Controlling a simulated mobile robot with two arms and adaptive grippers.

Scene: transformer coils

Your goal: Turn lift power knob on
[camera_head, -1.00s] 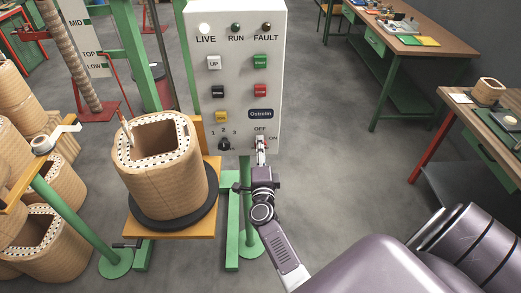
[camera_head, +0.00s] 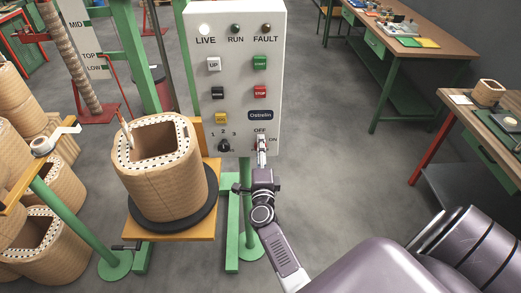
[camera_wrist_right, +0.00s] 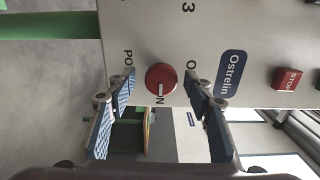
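The white control panel (camera_head: 232,75) carries a red power knob (camera_wrist_right: 161,77) at its lower right, between the OFF and ON labels. In the right wrist view, a pale mark on the knob points toward the partly hidden ON label. My right gripper (camera_wrist_right: 161,88) is open, with one blue-padded finger on each side of the knob and visible gaps between. In the head view, my right gripper (camera_head: 262,152) is at the panel's lower edge and hides most of the knob. My left gripper is not in view.
The LIVE lamp (camera_head: 204,29) is white and bright; the RUN and FAULT lamps look dark. A black selector knob (camera_head: 224,145) sits left of my gripper. A wound coil (camera_head: 160,185) stands close by on an orange platform (camera_head: 140,232). Workbenches stand at the right.

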